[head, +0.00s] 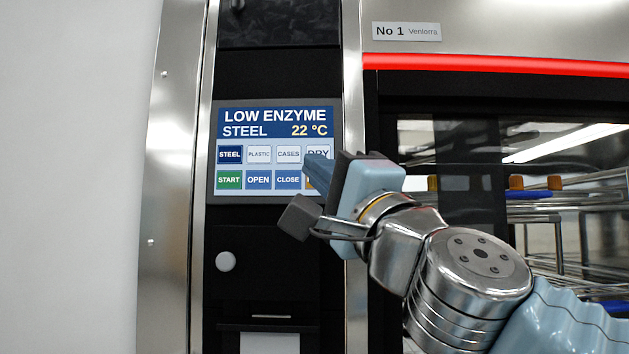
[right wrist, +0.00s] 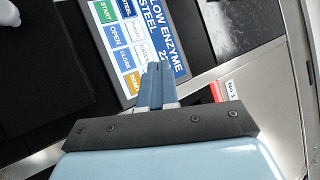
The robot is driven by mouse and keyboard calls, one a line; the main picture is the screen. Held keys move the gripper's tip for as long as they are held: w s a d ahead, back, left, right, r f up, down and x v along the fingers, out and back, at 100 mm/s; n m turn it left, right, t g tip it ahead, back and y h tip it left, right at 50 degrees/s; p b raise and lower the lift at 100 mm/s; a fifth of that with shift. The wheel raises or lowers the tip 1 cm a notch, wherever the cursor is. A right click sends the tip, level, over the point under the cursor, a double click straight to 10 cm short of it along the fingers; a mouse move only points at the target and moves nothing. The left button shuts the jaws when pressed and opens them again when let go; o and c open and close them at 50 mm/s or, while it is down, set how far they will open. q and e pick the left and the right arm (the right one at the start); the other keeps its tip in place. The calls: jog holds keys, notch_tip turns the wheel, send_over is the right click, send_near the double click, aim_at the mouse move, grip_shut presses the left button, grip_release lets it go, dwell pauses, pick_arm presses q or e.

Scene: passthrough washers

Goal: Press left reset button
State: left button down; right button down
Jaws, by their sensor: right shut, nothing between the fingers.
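The washer's control panel (head: 323,133) reads LOW ENZYME, STEEL, 22 °C above two rows of buttons. An orange button (head: 312,186) at the lower right is mostly hidden behind my right gripper (head: 307,166) in the head view. In the right wrist view the orange button (right wrist: 133,82) shows at the end of its row, its label only partly readable. My right gripper is shut and empty, its fingertips in front of the panel's right side. In the right wrist view the fingertips (right wrist: 155,69) overlap the panel's edge. I cannot tell whether they touch it. My left gripper is not in view.
A sign reading No 1 Ventorra (head: 406,31) is on the steel front at upper right. A glass door (head: 450,140) shows racks inside. A plain wall (head: 70,180) is at left.

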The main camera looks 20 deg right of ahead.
jog(key=w+d+b, duration=0.2)
jog(key=w, duration=0.6)
jog(key=shift+w+d, duration=0.2)
jog(key=shift+w, duration=0.05)
jog(key=shift+w, duration=0.15)
dwell(1.9)
jog(key=shift+w+d, duration=0.15)
jog(key=shift+w, duration=0.05)
jog(key=shift+w+d, duration=0.25)
jog(key=shift+w, duration=0.05)
dwell(0.7)
